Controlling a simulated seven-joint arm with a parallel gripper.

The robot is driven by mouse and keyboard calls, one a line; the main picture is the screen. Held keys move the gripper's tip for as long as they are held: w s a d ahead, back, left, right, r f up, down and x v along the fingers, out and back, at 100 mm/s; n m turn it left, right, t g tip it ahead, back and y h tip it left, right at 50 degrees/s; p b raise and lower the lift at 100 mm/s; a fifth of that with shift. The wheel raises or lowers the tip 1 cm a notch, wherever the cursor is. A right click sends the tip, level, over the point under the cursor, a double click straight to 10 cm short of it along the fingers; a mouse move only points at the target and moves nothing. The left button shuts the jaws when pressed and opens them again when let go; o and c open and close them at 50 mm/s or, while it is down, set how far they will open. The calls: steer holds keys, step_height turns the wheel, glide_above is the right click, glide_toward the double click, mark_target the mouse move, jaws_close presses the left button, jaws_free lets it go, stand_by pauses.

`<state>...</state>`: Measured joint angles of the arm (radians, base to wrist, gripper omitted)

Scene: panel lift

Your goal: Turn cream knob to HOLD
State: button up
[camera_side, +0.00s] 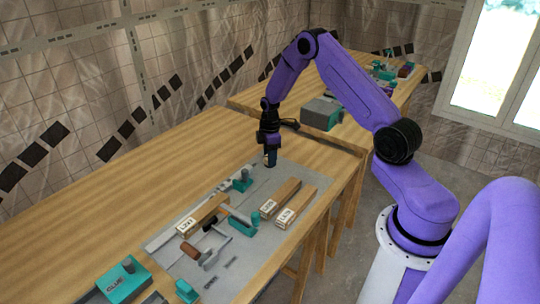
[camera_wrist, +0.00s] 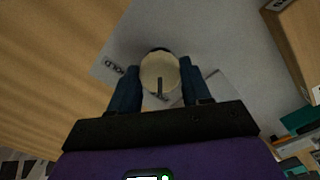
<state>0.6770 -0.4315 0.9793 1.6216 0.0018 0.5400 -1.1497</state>
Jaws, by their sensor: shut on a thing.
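The cream knob (camera_wrist: 159,70) shows in the wrist view as a round pale top with a dark pointer mark aimed toward the bottom of the picture. My gripper (camera_wrist: 160,66) has one dark blue finger on each side of it and is shut on it. The HOLD label (camera_wrist: 115,68) is printed on the grey panel (camera_wrist: 205,40), left of the knob; the pointer is not aimed at it. In the side view my gripper (camera_side: 270,160) reaches down at the panel's far end, and its fingers hide the knob.
Wooden blocks with labels (camera_side: 280,198), a teal-based part (camera_side: 242,181) and several tools lie on the panel nearer the side camera. A teal GLUE box (camera_side: 124,281) stands at the lower left. A grey box (camera_side: 321,114) sits on the table behind. The bench's left side is bare.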

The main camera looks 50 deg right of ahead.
steer(key=m, duration=0.8)
steer(key=shift+s+m, duration=0.1)
steer(key=shift+m, duration=0.2)
steer(key=m, duration=0.4)
steer(key=shift+m, duration=2.2)
steer(key=o, duration=1.1)
steer(key=shift+c, duration=0.2)
